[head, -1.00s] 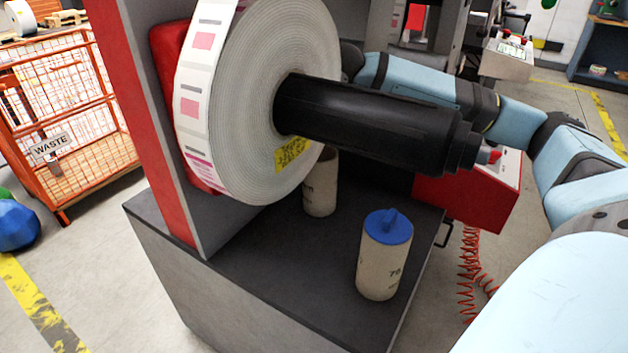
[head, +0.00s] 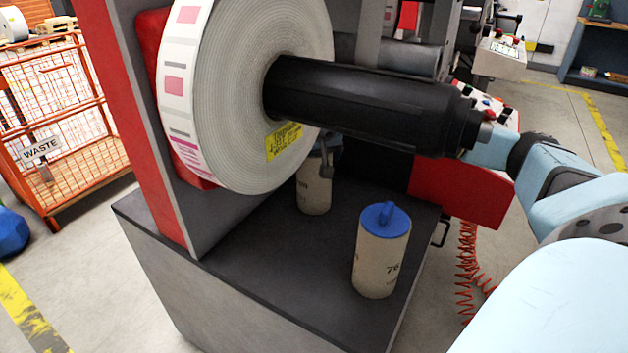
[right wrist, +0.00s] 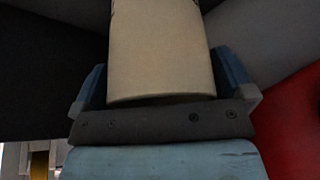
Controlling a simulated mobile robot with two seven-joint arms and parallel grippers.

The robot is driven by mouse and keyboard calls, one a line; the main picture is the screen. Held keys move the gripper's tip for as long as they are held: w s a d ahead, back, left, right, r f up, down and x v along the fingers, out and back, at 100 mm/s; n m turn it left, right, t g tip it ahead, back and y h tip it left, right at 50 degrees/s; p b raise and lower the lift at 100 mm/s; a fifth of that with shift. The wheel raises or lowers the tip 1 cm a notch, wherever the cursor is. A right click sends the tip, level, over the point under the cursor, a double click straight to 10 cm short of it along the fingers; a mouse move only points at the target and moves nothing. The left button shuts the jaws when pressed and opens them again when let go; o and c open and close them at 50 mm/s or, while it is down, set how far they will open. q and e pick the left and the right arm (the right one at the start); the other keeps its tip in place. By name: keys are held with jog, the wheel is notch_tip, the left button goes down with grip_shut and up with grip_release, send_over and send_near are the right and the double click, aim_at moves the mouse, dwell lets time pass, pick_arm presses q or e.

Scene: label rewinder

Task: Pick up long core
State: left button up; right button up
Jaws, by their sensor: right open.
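Two beige cardboard cores stand upright on the dark machine top. The rear core (head: 314,190) is under the label roll, its upper end partly hidden. The front core (head: 381,255) has a blue cap with a knob and printed digits. I cannot tell from these views which is the long one. My right gripper (head: 327,160) is at the top of the rear core, mostly hidden by the roll and shaft. In the right wrist view its open fingers (right wrist: 163,78) stand either side of a beige core (right wrist: 160,50). My left gripper is not in view.
A large label roll (head: 235,100) sits on a thick black shaft (head: 360,105) above the cores. A red and grey upright (head: 125,120) stands left. A red control box (head: 460,190) is on the right. The machine top (head: 270,265) is clear around the front core.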

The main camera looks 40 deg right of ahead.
jog(key=shift+r, duration=0.1)
jog(key=c, duration=1)
